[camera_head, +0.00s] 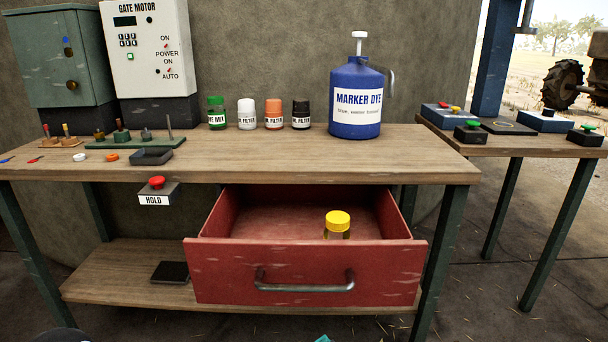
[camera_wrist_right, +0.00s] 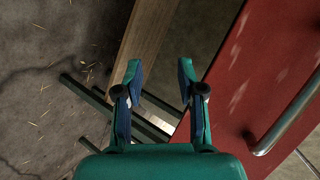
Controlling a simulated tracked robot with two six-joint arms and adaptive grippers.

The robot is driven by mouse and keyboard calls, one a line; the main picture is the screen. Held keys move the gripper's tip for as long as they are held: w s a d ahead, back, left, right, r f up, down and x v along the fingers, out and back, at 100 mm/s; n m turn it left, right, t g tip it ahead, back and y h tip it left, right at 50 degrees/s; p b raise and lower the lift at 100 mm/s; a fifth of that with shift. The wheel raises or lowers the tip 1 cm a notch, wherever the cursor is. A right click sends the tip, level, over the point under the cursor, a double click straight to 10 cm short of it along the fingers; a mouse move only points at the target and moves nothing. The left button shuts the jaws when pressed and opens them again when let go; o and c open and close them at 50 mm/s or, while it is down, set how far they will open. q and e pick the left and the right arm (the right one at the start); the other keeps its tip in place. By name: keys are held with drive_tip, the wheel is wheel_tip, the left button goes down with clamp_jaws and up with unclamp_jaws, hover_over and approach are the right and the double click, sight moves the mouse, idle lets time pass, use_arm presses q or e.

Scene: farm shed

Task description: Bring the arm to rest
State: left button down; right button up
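My right gripper (camera_wrist_right: 158,85) is open and empty in the right wrist view, its two blue-and-teal fingers apart. The red front of the open drawer (camera_wrist_right: 240,85) is to the right of the fingers, with its metal handle further right. In the head view only a small teal bit shows at the bottom edge, below the drawer front (camera_head: 225,272). My left gripper is not in view.
The wooden bench (camera_head: 250,158) holds a blue marker dye jug (camera_head: 355,115), several small bottles, a tool rack and the gate motor box (camera_head: 148,60). A second table (camera_head: 520,150) stands at right.

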drive_tip(key=s+d+f+n+g+h, duration=0.1)
drive_tip(key=s+d+f+n+g, duration=0.15)
drive_tip(key=f, duration=0.75)
drive_tip(key=s+d+f+n+g, duration=0.2)
drive_tip(key=d+f+g, duration=0.1)
drive_tip(key=f, duration=0.6)
drive_tip(key=s+d+f+n+g+p, duration=0.15)
drive_tip(key=s+f+n+g, duration=0.3)
drive_tip(key=s+f, duration=0.8)
wheel_tip(320, 180, up, 37)
drive_tip(key=p, duration=3.5)
drive_tip(key=shift+d+g+y, duration=0.15)
drive_tip(key=shift+g+y, duration=0.15)
